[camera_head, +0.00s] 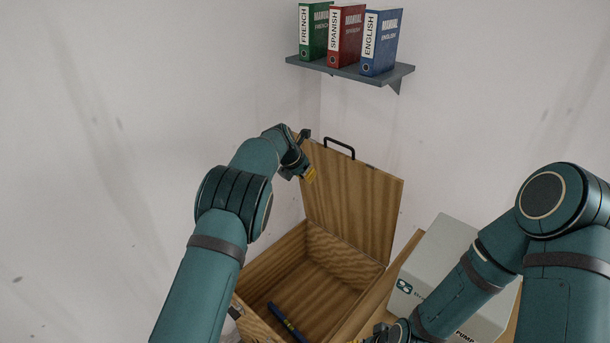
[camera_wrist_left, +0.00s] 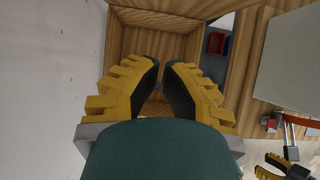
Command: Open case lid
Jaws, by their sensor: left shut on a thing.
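The wooden case (camera_head: 262,287) stands open in the corner, and its interior shows. Its lid (camera_head: 355,202) stands up steeply at the back, with a black handle (camera_head: 339,148) on its top edge. My left gripper (camera_head: 311,176) is at the lid's upper left side, shut on the lid by its edge. In the left wrist view its yellow fingers (camera_wrist_left: 166,80) are close together, with the case beyond; the exact contact is hidden. My right gripper (camera_head: 381,331) is low by the case's front right, mostly cut off; it also shows in the left wrist view (camera_wrist_left: 283,169).
A dark blue tool with yellow parts (camera_head: 287,322) lies inside the case. A pale grey pump box (camera_head: 451,254) stands right of the case, partly behind my right arm. A wall shelf (camera_head: 345,73) with several binders hangs above. Bare walls are behind.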

